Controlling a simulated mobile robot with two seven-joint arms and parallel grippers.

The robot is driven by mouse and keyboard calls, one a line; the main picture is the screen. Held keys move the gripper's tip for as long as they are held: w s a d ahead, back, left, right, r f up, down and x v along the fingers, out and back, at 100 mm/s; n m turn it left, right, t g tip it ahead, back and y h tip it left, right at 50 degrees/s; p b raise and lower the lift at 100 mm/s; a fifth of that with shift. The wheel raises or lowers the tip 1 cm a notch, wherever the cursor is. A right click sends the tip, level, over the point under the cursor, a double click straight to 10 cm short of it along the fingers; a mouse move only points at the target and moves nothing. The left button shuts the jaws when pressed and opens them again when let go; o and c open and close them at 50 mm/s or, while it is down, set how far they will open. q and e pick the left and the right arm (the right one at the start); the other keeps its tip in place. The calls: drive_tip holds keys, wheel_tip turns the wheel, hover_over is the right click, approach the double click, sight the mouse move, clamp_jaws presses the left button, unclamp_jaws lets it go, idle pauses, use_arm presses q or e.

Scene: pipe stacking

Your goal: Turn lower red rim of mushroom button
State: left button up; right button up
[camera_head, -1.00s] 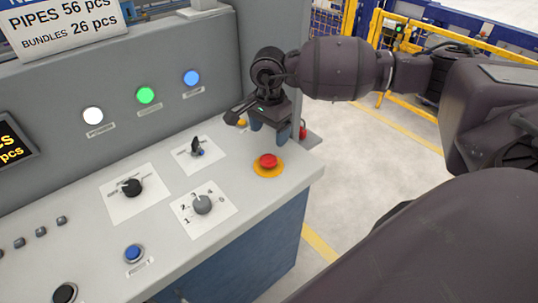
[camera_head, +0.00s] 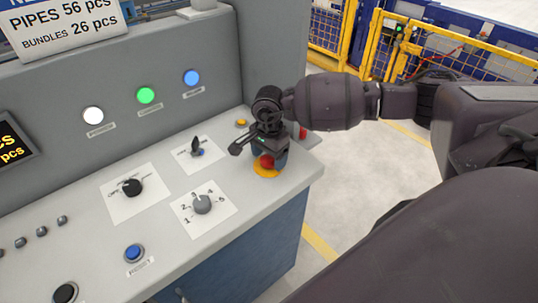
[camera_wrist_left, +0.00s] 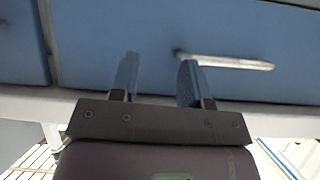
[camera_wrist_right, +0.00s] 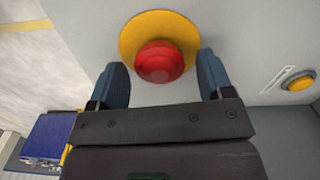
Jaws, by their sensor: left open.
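The red mushroom button (camera_head: 267,161) sits on a yellow round plate (camera_head: 266,172) at the right end of the grey console top. It also shows in the right wrist view (camera_wrist_right: 159,62). My right gripper (camera_head: 270,158) is down over the button. In the right wrist view its blue fingers (camera_wrist_right: 161,80) are apart, one on each side of the button, with gaps visible. The lower rim is partly hidden by the cap in that view. My left gripper (camera_wrist_left: 155,82) is open and empty in front of blue cabinet fronts, and it is out of the head view.
A small yellow button (camera_head: 241,122) sits behind the gripper. A key-like switch (camera_head: 197,147), a grey dial (camera_head: 202,204), a black knob (camera_head: 131,187) and a blue button (camera_head: 134,253) lie left of it. The console's right edge is close by.

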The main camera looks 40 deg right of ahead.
drive_tip(key=c, duration=0.8)
drive_tip(key=m, duration=0.2)
drive_tip(key=shift+m, duration=0.4)
drive_tip(key=m, duration=0.2)
drive_tip(key=shift+m, duration=0.8)
drive_tip(key=shift+s, duration=0.1)
drive_tip(key=o, duration=0.9)
